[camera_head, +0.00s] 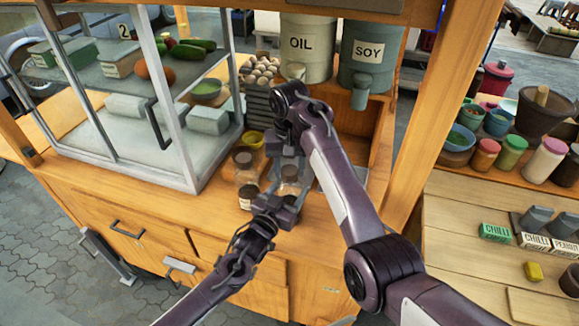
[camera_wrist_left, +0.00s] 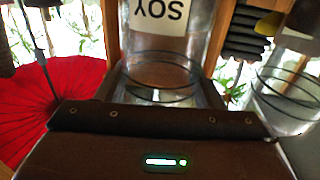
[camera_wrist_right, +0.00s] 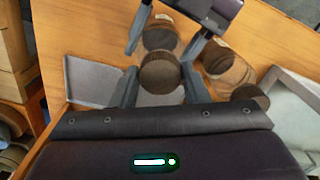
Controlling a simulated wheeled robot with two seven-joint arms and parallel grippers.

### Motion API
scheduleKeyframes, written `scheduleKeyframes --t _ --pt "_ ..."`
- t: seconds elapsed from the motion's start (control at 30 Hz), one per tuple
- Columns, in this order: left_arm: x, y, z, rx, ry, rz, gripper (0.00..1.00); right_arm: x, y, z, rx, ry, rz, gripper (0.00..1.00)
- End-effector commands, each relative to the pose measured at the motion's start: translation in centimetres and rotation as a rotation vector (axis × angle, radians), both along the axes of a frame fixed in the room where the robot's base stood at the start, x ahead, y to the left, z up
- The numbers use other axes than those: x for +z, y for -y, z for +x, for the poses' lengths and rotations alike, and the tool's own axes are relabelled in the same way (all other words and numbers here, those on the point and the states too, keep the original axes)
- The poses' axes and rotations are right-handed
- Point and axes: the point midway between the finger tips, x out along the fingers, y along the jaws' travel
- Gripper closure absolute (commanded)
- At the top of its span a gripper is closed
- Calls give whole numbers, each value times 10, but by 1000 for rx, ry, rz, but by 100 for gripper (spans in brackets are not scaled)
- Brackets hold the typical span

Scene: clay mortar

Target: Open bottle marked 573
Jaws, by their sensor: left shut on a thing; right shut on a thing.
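A glass bottle (camera_head: 289,186) with brown contents stands on the wooden counter; any number on it is unreadable. Its body (camera_wrist_right: 160,36) shows between my left gripper's fingers in the right wrist view. My left gripper (camera_head: 287,203) is shut on this body from the front. My right gripper (camera_head: 287,160) comes from above and is shut on the round brown cap (camera_wrist_right: 160,74). I cannot tell whether the cap is apart from the neck. A second similar bottle (camera_head: 246,178) stands close at left, capped, its label too small to read. Clear glass (camera_wrist_left: 160,75) fills the middle of the left wrist view.
A glass display case (camera_head: 150,110) stands left of the bottles. A yellow bowl (camera_head: 251,139) sits behind the second bottle. A wooden post (camera_head: 435,110) rises at right. The counter front is mostly clear.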

Motion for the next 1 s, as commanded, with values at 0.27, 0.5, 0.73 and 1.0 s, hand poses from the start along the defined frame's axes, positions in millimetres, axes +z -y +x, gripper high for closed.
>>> scheduleKeyframes --t 0.27,0.5,0.73,1.0 --pt "1 1 -1 -2 2 -1 100 1 1 1 10 4 0 86" --pt "1 0 0 -1 2 -1 100 1 1 1 9 3 0 37" --pt "1 0 0 -1 2 -1 100 1 0 0 8 2 0 37" --pt "1 0 0 0 2 -1 100 28 -1 1 9 4 1 37"
